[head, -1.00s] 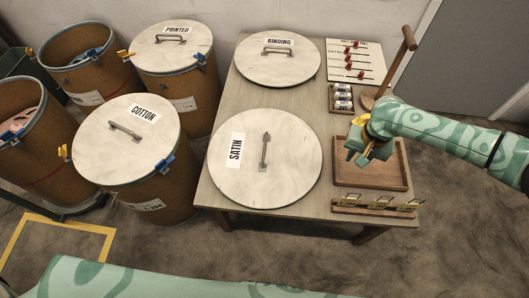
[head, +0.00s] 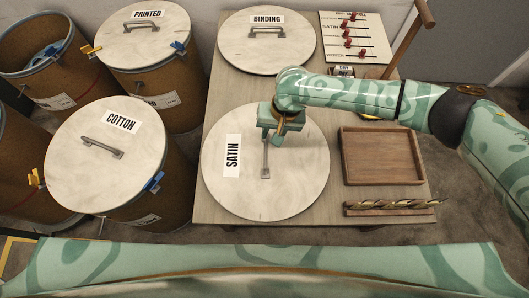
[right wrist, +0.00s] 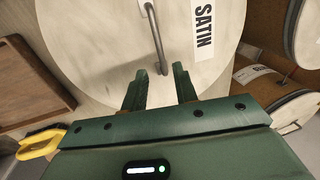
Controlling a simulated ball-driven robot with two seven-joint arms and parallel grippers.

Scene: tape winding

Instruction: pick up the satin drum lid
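The satin drum lid (head: 225,190) is a round pale disc lying flat on the table, with a "SATIN" label and a grey bar handle (head: 265,160). My right gripper (head: 277,138) is over the far end of this handle. In the right wrist view the right gripper (right wrist: 160,82) has its two green fingers apart and nothing between them. The handle (right wrist: 156,38) there runs towards the gap between the fingertips, and the lid (right wrist: 95,45) fills the middle. Whether the fingers straddle the handle I cannot tell. My left gripper is not in view.
The binding lid (head: 240,50) lies at the back of the table (head: 215,100). An empty wooden tray (head: 380,158) and a rack (head: 390,208) are on the right. Drums with the cotton lid (head: 75,160) and printed lid (head: 125,45) stand at left.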

